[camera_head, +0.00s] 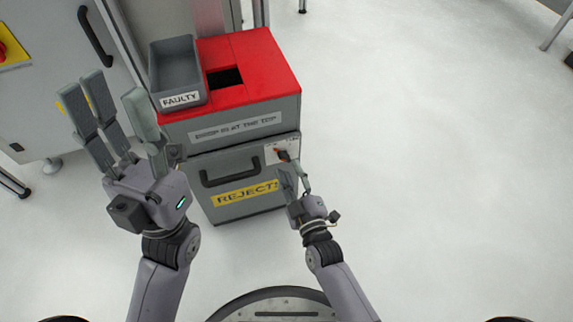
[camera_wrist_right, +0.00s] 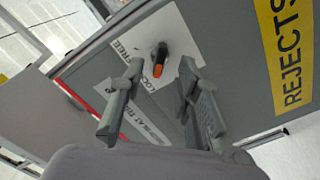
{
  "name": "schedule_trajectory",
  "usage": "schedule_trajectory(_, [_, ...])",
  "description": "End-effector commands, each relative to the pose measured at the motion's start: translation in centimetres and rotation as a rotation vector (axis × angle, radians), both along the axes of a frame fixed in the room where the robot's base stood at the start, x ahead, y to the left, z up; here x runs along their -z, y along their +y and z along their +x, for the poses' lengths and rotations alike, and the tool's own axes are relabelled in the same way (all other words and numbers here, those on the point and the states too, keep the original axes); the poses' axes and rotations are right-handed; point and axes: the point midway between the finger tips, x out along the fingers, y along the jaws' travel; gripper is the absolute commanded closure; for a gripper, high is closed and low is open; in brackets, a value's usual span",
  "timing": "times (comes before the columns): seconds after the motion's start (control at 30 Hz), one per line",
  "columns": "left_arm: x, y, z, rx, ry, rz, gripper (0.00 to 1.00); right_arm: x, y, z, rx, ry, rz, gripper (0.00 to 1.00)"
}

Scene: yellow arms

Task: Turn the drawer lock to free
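The drawer lock (camera_head: 281,154) is a small dark knob with an orange mark, on a white plate at the upper right of the grey drawer front (camera_head: 235,180). In the right wrist view the knob (camera_wrist_right: 159,58) stands out from the plate, whose lettering is partly readable. My right gripper (camera_head: 292,170) is open in front of the lock, with one finger to each side of the knob in the wrist view; contact cannot be told. My left gripper (camera_head: 106,108) is open and empty, left of the drawer cabinet.
The cabinet has a red top (camera_head: 250,62) with a square opening, and a grey bin (camera_head: 176,70) labelled FAULTY stands on it. The drawer has a black handle (camera_head: 231,169) and a yellow REJECTS label (camera_head: 245,193). A grey machine (camera_head: 45,100) stands left. The floor at right is clear.

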Motion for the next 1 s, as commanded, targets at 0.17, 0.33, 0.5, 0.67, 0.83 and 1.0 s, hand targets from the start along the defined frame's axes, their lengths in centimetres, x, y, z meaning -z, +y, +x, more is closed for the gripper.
schedule_trajectory(0.17, [-0.4,-0.1,0.2,-0.002,-0.043,0.002,0.60,0.2,0.9,2.7,0.001,0.000,0.001,0.70])
schedule_trajectory(0.33, [-0.8,-0.1,0.4,-0.003,-0.058,0.003,0.60,0.1,1.3,3.9,0.001,0.001,0.000,0.70])
schedule_trajectory(0.5, [-0.9,-0.2,0.4,-0.003,-0.060,0.004,0.60,0.0,1.3,4.1,0.000,0.001,0.000,0.70])
schedule_trajectory(0.67, [-0.9,-0.2,0.4,-0.003,-0.060,0.004,0.60,0.0,1.3,4.1,0.000,0.001,0.000,0.71])
schedule_trajectory(0.83, [-0.9,-0.2,0.4,-0.003,-0.060,0.004,0.60,0.0,1.3,4.1,0.000,0.001,0.000,0.83])
schedule_trajectory(1.0, [-1.0,-0.2,0.4,-0.003,-0.061,0.004,0.60,0.0,1.3,4.1,0.000,0.001,0.000,0.94])
